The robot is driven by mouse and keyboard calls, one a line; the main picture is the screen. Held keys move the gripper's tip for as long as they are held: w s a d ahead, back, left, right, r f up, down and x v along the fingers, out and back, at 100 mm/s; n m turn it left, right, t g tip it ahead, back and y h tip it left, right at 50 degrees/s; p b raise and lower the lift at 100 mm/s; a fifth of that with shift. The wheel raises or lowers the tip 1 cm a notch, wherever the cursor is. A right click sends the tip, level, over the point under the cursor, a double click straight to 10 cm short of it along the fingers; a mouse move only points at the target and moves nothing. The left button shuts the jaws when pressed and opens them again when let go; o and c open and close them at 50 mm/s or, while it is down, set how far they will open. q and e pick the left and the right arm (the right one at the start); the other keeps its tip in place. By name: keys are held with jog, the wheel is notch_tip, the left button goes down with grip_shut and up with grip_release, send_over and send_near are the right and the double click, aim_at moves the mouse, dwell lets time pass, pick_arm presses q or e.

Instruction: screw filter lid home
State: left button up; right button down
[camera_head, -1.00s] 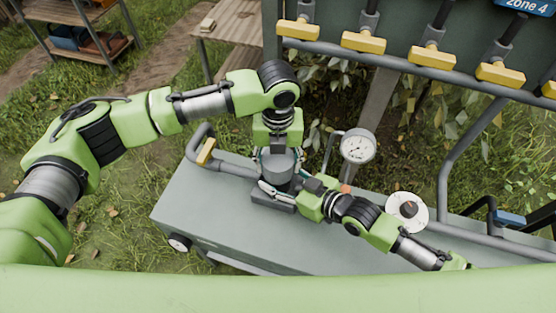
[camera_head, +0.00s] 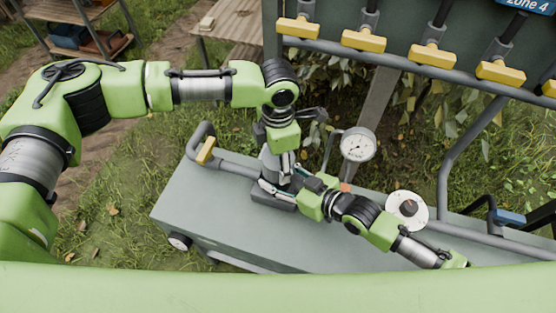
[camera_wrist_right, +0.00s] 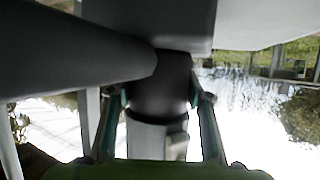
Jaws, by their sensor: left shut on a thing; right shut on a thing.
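The grey filter housing (camera_head: 268,168) stands upright on the grey bench and is partly hidden behind both grippers. My left gripper (camera_head: 285,165) reaches down from above and is shut at the top of the filter. The lid is hidden under it, so I cannot tell how it sits. My right gripper (camera_head: 280,188) comes from the right, low down, and is shut on the filter housing. In the right wrist view its fingers (camera_wrist_right: 160,100) lie on both sides of the dark cylindrical housing body (camera_wrist_right: 160,82).
A pressure gauge (camera_head: 358,145) stands just right of the filter. A white disc (camera_head: 407,207) lies farther right, by the pipe. Yellow valve handles (camera_head: 364,42) line the rail behind. The bench's left front (camera_head: 210,215) is clear.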

pick_arm(q)
jog(key=o, duration=1.1)
jog(key=shift+r, duration=2.25)
jog(key=shift+c, duration=0.2)
